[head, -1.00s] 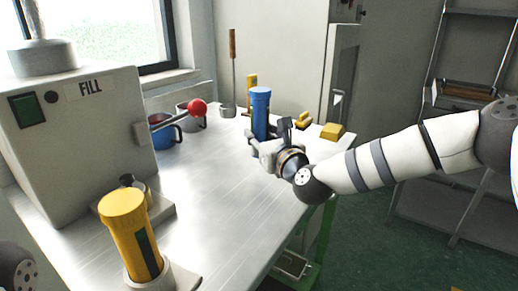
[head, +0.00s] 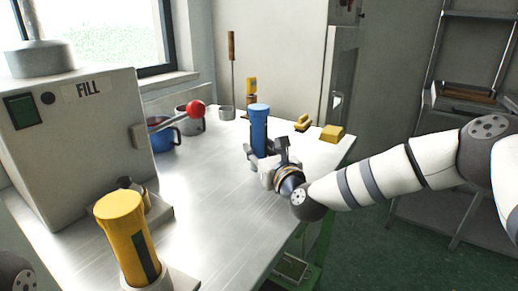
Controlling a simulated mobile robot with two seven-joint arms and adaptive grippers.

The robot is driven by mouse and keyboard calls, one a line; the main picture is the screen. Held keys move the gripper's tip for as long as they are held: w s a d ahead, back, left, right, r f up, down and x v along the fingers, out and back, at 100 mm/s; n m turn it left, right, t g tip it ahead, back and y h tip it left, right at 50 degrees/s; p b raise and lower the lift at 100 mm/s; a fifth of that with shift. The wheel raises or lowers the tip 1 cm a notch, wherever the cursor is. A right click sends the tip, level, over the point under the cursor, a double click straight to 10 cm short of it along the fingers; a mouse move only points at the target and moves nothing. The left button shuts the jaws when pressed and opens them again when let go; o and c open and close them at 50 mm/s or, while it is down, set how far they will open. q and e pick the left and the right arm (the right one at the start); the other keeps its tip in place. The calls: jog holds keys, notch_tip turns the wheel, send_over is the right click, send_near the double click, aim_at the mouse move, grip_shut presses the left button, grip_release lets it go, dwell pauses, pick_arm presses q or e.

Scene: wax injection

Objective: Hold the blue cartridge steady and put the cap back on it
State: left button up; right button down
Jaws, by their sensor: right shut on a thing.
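The blue cartridge (head: 260,132) stands about upright over the far part of the metal table. I cannot tell whether the base touches the table. No loose blue cap shows. My left gripper is out of view.
A yellow cartridge (head: 126,238) stands in a holder at the near left, beside the grey FILL machine (head: 85,140) with its red-knobbed lever (head: 195,109). A blue mug (head: 163,137), a ladle and yellow bars (head: 331,133) sit farther back. The middle tabletop (head: 212,195) is clear.

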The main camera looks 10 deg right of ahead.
jog(key=c, duration=1.1)
grip_release()
jog(key=shift+f, duration=0.1)
jog(key=shift+s+r, duration=0.25)
jog(key=shift+r, duration=0.05)
jog(key=s, duration=0.3)
jog(key=s+d+p, duration=0.1)
jog(key=s, duration=0.3)
jog(key=s+d, duration=0.1)
jog(key=s, duration=0.3)
jog(key=shift+s+d+f, duration=0.1)
jog(key=shift+s+d, duration=0.05)
jog(key=shift+s, duration=0.05)
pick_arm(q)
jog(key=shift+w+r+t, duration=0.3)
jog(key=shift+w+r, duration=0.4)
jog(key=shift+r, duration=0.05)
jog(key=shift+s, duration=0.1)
pick_arm(e)
jog(key=shift+f, duration=0.1)
